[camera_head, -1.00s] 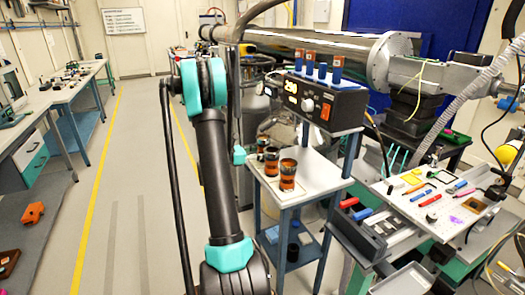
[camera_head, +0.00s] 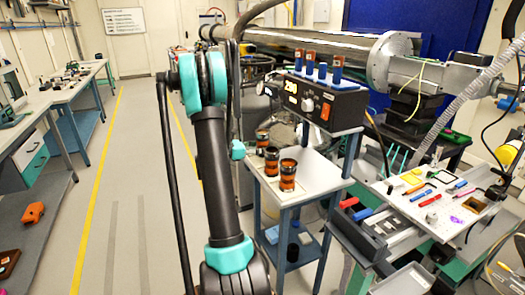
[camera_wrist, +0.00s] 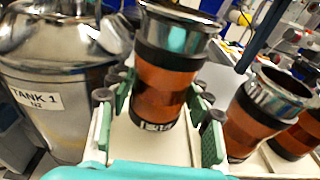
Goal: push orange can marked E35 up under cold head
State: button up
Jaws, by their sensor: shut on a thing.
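My gripper (camera_wrist: 163,112) has its green-padded fingers on both sides of an orange can (camera_wrist: 165,84) with black bands and a shiny metal rim. The can is upright, slightly tilted in the wrist view, and the marking at its lower edge is too small to read. I cannot make out the cold head for certain in either view.
A metal tank (camera_wrist: 60,75) labelled TANK 1 is close on the left in the wrist view. A black control box (camera_head: 325,100) overhangs the cart's back.

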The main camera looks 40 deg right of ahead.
jog(key=f+v, duration=0.1)
jog(key=v, duration=0.8)
jog(key=shift+a, duration=0.35)
jog(key=shift+w, duration=0.1)
dwell(0.6)
notch_tip(320, 180, up, 14)
jog(key=w+a+f+n+t+y, duration=0.4)
jog(key=w+a+f+n+t, duration=0.9)
jog(key=w+f+t, duration=0.4)
jog(key=w+a+r+n+t+y, duration=0.1)
jog(key=w+a+n+y, duration=0.1)
jog(key=a, duration=0.5)
jog(key=w+a+r+n+t+y, duration=0.1)
jog(key=w+a+n+y, duration=0.2)
jog(key=a+y, duration=0.3)
jog(key=w+a+r+n+t+y, duration=0.1)
jog(key=w+a+n+y, duration=0.1)
jog(key=a, duration=0.6)
jog(key=shift+w+a+r+n+t+y, duration=0.3)
jog(key=shift+w+r+n+y, duration=0.1)
jog(key=shift+w+y, duration=0.6)
jog(key=shift+s, duration=0.15)
